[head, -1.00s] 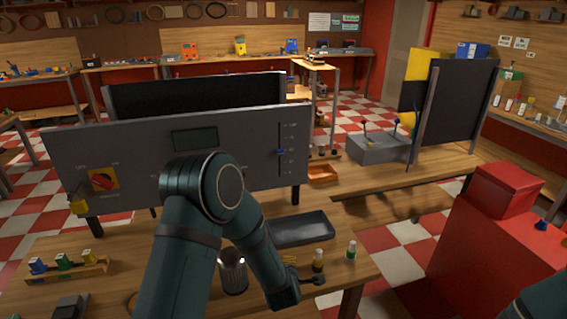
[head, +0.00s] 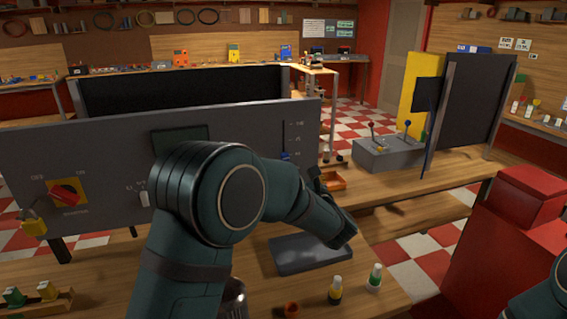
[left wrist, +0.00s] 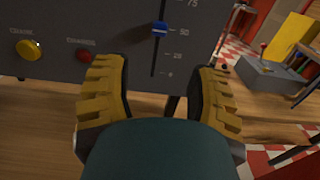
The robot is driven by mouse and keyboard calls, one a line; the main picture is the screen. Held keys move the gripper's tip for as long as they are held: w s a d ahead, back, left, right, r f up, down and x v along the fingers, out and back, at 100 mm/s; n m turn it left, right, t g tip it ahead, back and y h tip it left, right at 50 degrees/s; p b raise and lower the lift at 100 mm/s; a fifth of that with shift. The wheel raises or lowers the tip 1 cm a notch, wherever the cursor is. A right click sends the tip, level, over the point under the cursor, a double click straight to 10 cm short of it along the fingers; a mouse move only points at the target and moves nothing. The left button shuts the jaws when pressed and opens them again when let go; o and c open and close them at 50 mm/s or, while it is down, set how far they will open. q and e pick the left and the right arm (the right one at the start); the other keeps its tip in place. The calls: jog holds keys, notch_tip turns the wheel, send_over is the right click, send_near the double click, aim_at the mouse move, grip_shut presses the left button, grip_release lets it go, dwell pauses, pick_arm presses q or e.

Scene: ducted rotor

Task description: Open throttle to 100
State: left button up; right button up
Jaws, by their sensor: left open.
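The throttle is a vertical slot with a blue slider knob (left wrist: 160,28) on the grey control panel (left wrist: 120,28). Marks 75, 50, 25 and 0 run down beside it, and the knob sits close to the 50 mark. In the head view the blue knob (head: 286,156) shows near the panel's right end, just above my arm. My left gripper (left wrist: 158,92) is open and empty, its two yellow-and-black fingers pointing at the panel below the knob, the slot lying between them. In the head view my left arm hides most of that gripper. My right gripper is out of view.
The panel also carries a yellow knob (left wrist: 29,50), a red button (left wrist: 84,56) and a red-and-yellow rotary switch (head: 66,193). A grey lever box (head: 390,153) stands at right.

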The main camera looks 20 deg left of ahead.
aim_at(285, 157)
pick_arm(q)
jog(key=p+x, duration=0.1)
jog(key=x, duration=1.2)
jog(key=shift+w+a, duration=0.15)
jog(key=shift+r, duration=0.1)
grip_shut()
